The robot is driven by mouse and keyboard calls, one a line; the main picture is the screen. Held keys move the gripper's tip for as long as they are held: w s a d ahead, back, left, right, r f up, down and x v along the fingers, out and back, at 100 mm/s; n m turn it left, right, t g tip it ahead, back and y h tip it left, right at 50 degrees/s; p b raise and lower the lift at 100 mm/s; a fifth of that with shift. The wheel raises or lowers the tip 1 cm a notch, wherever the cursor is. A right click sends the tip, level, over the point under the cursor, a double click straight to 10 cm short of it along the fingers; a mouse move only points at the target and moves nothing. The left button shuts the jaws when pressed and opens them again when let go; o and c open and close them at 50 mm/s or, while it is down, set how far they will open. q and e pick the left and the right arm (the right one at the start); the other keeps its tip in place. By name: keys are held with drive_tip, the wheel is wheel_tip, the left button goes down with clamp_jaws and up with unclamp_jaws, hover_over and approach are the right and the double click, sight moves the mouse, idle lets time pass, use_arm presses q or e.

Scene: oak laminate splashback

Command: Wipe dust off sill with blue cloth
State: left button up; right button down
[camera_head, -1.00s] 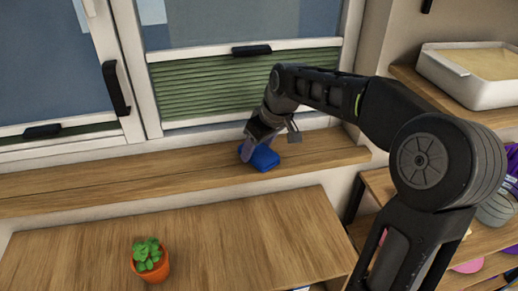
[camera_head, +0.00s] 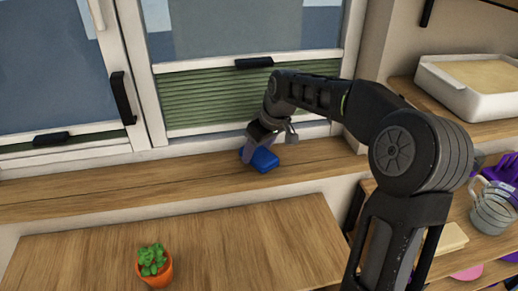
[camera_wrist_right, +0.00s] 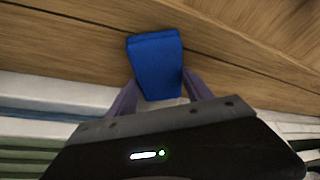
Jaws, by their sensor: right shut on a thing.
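The blue cloth (camera_head: 264,160) is a folded pad on the wooden sill (camera_head: 120,190) below the window. My right gripper (camera_head: 254,150) is shut on the cloth and holds it at the sill's surface. In the right wrist view the cloth (camera_wrist_right: 155,62) stands out between the two fingers of the right gripper (camera_wrist_right: 158,98), with wood grain behind it. I cannot make out any dust on the sill. My left gripper is not in view.
A potted succulent (camera_head: 154,264) stands on the lower wooden top (camera_head: 240,235) in front. The window (camera_head: 245,90) with a green blind rises behind the sill. Shelves at right hold a white tray (camera_head: 465,85) and a striped mug (camera_head: 492,208). The sill left of the cloth is clear.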

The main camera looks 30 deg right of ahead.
drive_tip(key=shift+w+d+r, duration=0.2)
drive_tip(key=shift+w+r, duration=0.1)
drive_tip(key=shift+w, duration=0.1)
drive_tip(key=shift+w+r+p, duration=0.1)
drive_tip(key=shift+r+p, duration=0.4)
drive_tip(key=shift+r, duration=0.1)
drive_tip(key=shift+t, duration=0.3)
wheel_tip(320, 180, up, 4)
drive_tip(key=p, duration=0.3)
drive_tip(key=shift+w+r+p, duration=0.25)
drive_tip(key=shift+r+p, duration=0.05)
drive_tip(key=shift+r, duration=0.1)
wheel_tip(320, 180, up, 3)
drive_tip(key=shift+p, duration=1.1)
drive_tip(key=shift+s+f, duration=0.2)
drive_tip(key=shift+f, duration=0.15)
